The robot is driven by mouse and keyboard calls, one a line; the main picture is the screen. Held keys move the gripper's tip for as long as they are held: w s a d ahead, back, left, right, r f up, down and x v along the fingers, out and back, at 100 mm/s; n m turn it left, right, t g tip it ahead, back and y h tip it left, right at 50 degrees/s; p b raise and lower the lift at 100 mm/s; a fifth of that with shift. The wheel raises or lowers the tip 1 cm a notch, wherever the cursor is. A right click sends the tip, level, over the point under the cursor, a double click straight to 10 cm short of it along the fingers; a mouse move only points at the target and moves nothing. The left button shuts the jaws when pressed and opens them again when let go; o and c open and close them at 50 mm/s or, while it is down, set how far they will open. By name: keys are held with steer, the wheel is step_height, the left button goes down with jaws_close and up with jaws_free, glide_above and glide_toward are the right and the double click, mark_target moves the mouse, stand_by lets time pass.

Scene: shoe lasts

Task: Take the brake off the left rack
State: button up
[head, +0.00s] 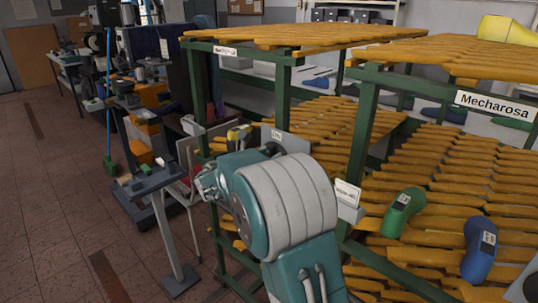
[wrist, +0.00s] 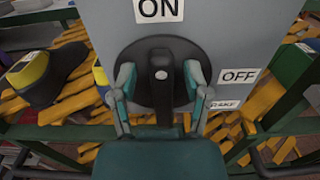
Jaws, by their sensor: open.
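In the wrist view a grey panel (wrist: 225,40) carries an ON label (wrist: 158,9) at the top and an OFF label (wrist: 238,76) at the right. A lower label, apparently BRAKE, is partly covered by a finger. A round black switch with an upright handle (wrist: 160,75) sits on the panel, the handle in line with ON. My gripper (wrist: 161,80) is open, one teal finger on each side of the handle, with gaps visible. In the head view the panel (head: 267,136) stands on the left rack (head: 283,103); my arm hides the switch and most of the gripper.
A yellow-and-black last (wrist: 42,75) lies left of the panel. A grey stand (head: 163,215) is left of my arm. The tiled floor (head: 50,200) at far left is clear.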

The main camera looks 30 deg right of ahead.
steer(key=shift+c, duration=0.3)
jaws_close()
steer(key=shift+m, duration=0.4)
steer(key=m, duration=0.2)
steer(key=s+m, duration=0.1)
steer(key=shift+d+f+m, duration=0.15)
steer(key=shift+m, duration=0.25)
steer(key=shift+s+d+f+m, duration=0.15)
steer(key=shift+f+m, duration=0.3)
steer(key=shift+m, duration=1.75)
steer(key=shift+s+d+f+m, duration=0.1)
steer(key=shift+s+f+m, duration=0.25)
steer(key=shift+m, duration=1.85)
steer(key=shift+s+d+f+m, duration=0.15)
steer(key=shift+f+m, duration=0.35)
steer(key=shift+m, duration=1.7)
steer(key=shift+a+f, duration=0.1)
